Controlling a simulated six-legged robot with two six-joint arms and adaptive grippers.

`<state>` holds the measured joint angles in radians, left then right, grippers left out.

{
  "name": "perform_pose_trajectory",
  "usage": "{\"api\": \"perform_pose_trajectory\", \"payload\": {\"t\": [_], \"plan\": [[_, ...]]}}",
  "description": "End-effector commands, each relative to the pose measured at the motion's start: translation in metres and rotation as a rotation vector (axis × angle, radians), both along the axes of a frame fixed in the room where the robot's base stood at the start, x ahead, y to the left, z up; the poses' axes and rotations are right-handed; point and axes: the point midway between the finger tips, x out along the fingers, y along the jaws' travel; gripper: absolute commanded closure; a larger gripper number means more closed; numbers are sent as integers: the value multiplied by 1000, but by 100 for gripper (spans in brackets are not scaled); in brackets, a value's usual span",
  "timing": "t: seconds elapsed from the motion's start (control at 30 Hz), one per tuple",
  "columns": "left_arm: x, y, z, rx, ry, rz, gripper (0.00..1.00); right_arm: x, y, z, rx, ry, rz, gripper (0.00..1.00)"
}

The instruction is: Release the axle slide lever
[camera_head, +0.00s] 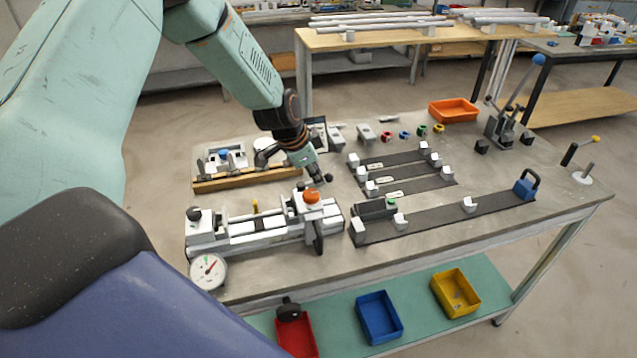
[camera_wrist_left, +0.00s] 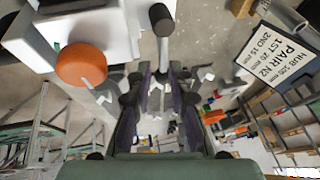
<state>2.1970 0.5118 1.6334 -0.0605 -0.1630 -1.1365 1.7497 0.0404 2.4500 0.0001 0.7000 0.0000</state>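The axle jig (camera_head: 250,238) is a grey and white slide fixture at the near left of the table, with an orange knob (camera_head: 312,196) on its right block. A short lever with a black end (camera_head: 328,178) stands just behind that knob and is likely the axle slide lever. In the left wrist view, the orange knob (camera_wrist_left: 82,64) is at upper left, and a grey rod with a black end (camera_wrist_left: 160,18) is at top centre. My left gripper (camera_head: 318,177) points down beside the lever. Its fingers (camera_wrist_left: 160,88) are apart; I see nothing clearly held. Whether they touch the lever cannot be told.
A dial gauge (camera_head: 208,271) is at the jig's near left corner. A wooden-edged rack (camera_head: 245,180) stands behind the jig. Dark rails (camera_head: 440,217) with white blocks lie to the right. A lever press (camera_head: 510,125) and an orange bin (camera_head: 453,110) are at the back right.

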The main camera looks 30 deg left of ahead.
Motion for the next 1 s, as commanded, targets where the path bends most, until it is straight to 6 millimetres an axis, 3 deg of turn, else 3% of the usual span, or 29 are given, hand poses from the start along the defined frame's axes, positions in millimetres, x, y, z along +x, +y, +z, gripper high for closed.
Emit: {"api": "perform_pose_trajectory", "payload": {"t": [0.13,0.53,0.77,1.0], "plan": [[5,-1,-11,1,-1,0,80,0,0,-10,0,0,0,60],[7,-2,-13,0,-1,-1,80,0,0,-11,0,0,1,60],[7,-2,-13,-1,1,0,99,0,0,-11,0,0,0,60],[7,-2,-13,-1,1,0,100,0,0,-11,0,0,1,60]]}}
